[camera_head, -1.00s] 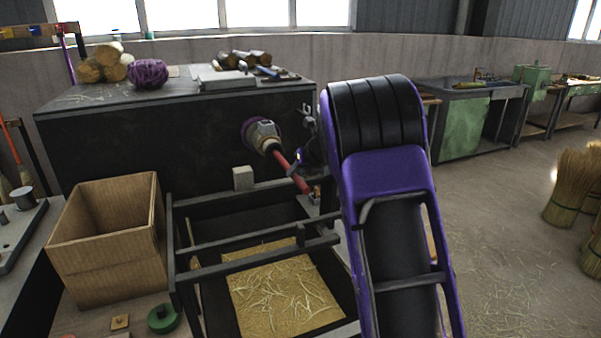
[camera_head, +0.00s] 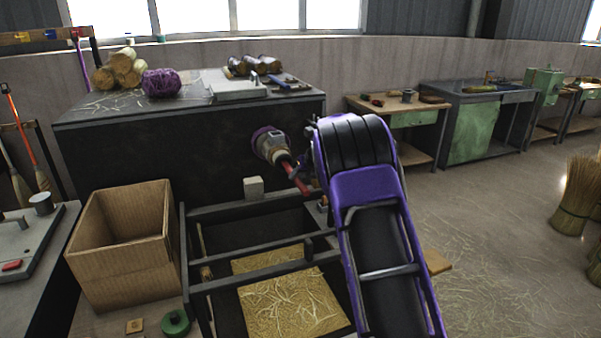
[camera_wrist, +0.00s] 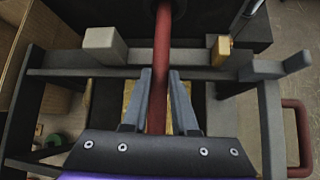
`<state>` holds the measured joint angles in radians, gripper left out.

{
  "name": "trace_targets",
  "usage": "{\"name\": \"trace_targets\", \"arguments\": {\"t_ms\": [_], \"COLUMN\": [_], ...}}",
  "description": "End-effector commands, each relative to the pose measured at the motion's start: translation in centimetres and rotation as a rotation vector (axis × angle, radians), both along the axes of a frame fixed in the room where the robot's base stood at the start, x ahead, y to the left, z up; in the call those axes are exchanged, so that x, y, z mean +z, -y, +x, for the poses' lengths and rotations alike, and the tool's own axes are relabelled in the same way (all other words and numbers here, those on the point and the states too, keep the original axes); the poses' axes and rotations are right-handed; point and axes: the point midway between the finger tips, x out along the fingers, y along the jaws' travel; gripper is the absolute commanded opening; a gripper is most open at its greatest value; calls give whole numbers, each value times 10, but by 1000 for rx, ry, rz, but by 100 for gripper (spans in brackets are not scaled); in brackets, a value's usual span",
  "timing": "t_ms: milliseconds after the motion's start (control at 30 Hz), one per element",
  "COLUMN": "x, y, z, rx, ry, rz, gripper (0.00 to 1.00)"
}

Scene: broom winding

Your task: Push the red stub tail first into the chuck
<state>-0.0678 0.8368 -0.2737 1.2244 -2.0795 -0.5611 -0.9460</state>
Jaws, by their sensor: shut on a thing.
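The red stub (camera_wrist: 162,50) is a straight red rod, held between the two grey fingers of my gripper (camera_wrist: 160,78). It also shows in the head view (camera_head: 298,178), slanting up and left to the chuck (camera_head: 272,147), a pale metal piece with a purple ring on the dark machine's front. The stub's far end meets the chuck's mouth in the head view. How deep it sits inside is hidden. In the wrist view the far end reaches a dark reddish round part at the top edge.
A dark frame (camera_head: 235,278) with a straw-covered tray stands below the chuck. A pale block (camera_head: 253,187) sits on its back rail. A cardboard box (camera_head: 120,250) stands left. The machine top holds purple twine (camera_head: 161,83). Open floor lies right.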

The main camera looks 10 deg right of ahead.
Motion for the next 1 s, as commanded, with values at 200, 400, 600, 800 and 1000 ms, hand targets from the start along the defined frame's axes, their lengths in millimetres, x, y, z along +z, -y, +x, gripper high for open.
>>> {"name": "trace_targets", "arguments": {"t_ms": [200, 400, 600, 800, 1000], "x": [0, 0, -1, 0, 0], "y": [-3, -5, -6, -7, -6], "z": [12, 24, 30, 31, 31], "rx": [1, 1, 1, 0, 1], "ry": [-1, 1, 0, 0, 0], "rz": [-1, 0, 1, 0, 1], "gripper": [0, 0, 0, 0, 34]}}
